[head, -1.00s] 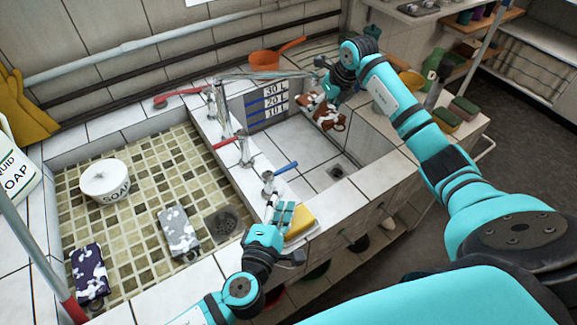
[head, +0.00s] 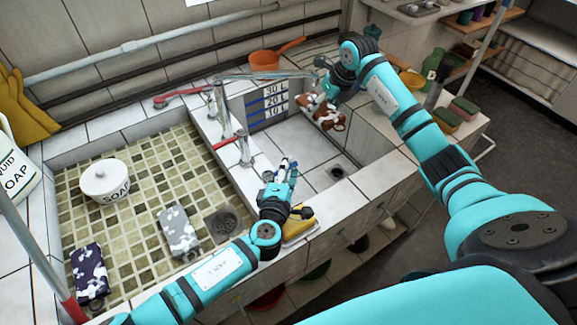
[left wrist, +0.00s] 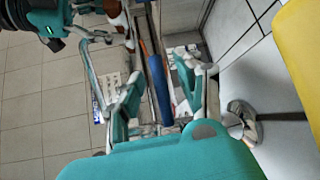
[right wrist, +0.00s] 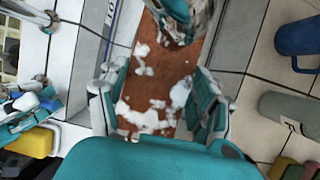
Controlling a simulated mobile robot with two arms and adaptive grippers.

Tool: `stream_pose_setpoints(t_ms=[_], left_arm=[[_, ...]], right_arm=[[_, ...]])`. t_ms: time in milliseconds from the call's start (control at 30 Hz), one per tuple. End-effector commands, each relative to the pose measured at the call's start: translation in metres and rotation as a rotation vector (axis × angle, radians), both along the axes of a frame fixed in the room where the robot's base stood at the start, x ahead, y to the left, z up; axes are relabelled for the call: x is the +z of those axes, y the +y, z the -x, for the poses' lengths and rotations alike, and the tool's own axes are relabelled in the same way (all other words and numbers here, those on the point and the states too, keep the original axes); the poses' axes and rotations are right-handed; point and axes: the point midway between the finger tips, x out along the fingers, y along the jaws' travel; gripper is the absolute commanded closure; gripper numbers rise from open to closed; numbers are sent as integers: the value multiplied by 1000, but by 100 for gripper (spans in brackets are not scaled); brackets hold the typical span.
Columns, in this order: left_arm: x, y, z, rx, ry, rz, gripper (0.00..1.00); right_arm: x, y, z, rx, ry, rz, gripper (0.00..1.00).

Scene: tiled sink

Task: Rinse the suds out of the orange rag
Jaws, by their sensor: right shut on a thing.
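The orange rag (head: 328,118), reddish with white suds, hangs over the right basin in the head view. My right gripper (head: 321,90) is shut on it. In the right wrist view the sudsy rag (right wrist: 190,65) spans the space between my fingers (right wrist: 155,108). A long chrome spout (head: 265,77) reaches toward the rag; I make out no water flow. My left gripper (head: 284,172) is at the front tap and largely hides it in the head view. In the left wrist view, the tap's blue handle (left wrist: 159,88) lies between my open fingers (left wrist: 160,95), with gaps visible.
The left tiled basin holds a soap bowl (head: 106,180), a grey sudsy cloth (head: 179,232) and a dark purple one (head: 89,272). An orange pan (head: 265,62) stands behind. The right basin's floor (head: 310,165) is clear.

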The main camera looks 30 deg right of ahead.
Motion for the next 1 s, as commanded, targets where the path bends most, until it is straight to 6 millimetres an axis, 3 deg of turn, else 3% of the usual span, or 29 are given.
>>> stream_pose_setpoints(t_ms=[433, 733, 1000], left_arm=[[-1, -6, -7, 0, 1, 0, 64], [-1, -6, -7, 0, 1, 0, 100], [-1, -6, -7, 0, 2, 1, 100]], right_arm=[[0, 0, 0, 0, -1, 0, 67], [0, 0, 0, 0, -1, 0, 67], [0, 0, 0, 0, 0, 0, 67]])
